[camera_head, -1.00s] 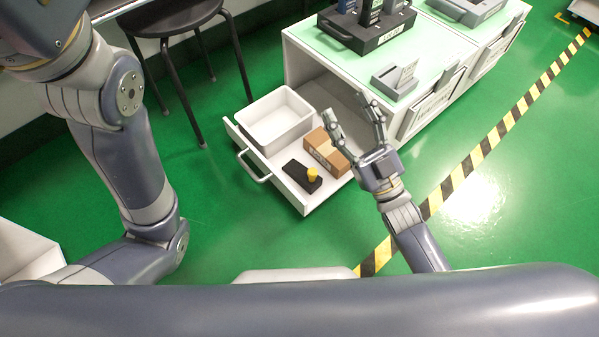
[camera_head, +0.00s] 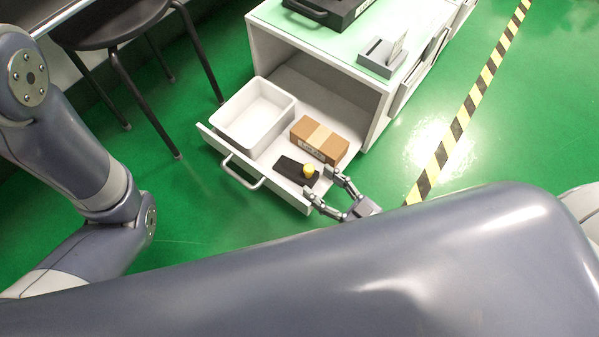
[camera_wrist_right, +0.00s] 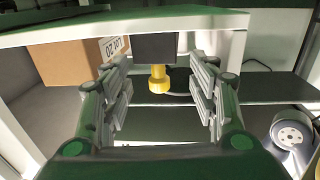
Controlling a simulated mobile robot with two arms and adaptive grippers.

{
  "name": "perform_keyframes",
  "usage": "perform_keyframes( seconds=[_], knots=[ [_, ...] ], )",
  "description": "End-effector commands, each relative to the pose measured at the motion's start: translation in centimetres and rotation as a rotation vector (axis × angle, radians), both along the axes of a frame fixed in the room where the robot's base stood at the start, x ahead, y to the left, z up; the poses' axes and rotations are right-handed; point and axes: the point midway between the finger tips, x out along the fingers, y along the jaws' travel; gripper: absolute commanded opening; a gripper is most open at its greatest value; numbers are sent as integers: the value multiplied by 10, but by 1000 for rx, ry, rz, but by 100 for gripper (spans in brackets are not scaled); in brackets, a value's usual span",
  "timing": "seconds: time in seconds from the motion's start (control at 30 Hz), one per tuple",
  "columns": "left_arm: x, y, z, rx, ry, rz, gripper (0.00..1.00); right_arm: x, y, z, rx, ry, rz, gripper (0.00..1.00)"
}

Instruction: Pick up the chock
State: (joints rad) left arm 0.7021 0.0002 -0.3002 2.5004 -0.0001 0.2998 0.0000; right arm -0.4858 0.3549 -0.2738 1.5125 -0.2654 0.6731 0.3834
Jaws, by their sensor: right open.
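The likely chock, a flat black piece (camera_head: 291,168) with a yellow knob (camera_head: 309,171), lies in the open drawer near its front wall. In the right wrist view the black piece (camera_wrist_right: 154,47) and its yellow knob (camera_wrist_right: 159,80) appear between the fingers, with space on both sides. My right gripper (camera_head: 322,184) is open and empty at the drawer's front right corner, its fingertips close to the knob end. It also shows in the right wrist view (camera_wrist_right: 160,88). I cannot tell exactly how far the fingers are from the knob. My left gripper is out of view.
The open drawer (camera_head: 262,183) also holds a white bin (camera_head: 252,140) and a brown box (camera_head: 334,147) behind the black piece. The cabinet top (camera_head: 340,43) carries grey and black devices. A black stool (camera_head: 110,20) stands at left. Green floor is clear in front.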

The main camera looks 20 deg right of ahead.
Motion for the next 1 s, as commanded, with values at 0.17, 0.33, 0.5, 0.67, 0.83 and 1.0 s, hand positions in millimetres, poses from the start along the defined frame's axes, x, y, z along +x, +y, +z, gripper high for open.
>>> perform_keyframes(
  seconds=[0.17,0.33,0.5,0.67,0.83,1.0],
  knots=[
    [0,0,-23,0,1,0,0,19,11,-3,1,-7,1,55],
    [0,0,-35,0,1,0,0,37,22,-1,1,-5,1,55],
    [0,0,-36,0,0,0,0,42,26,1,0,-1,1,55],
    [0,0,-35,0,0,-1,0,42,25,2,0,-1,1,55],
    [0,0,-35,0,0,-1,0,42,25,2,0,-1,0,16],
    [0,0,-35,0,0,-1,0,42,25,3,1,-3,1,12]
  ],
)
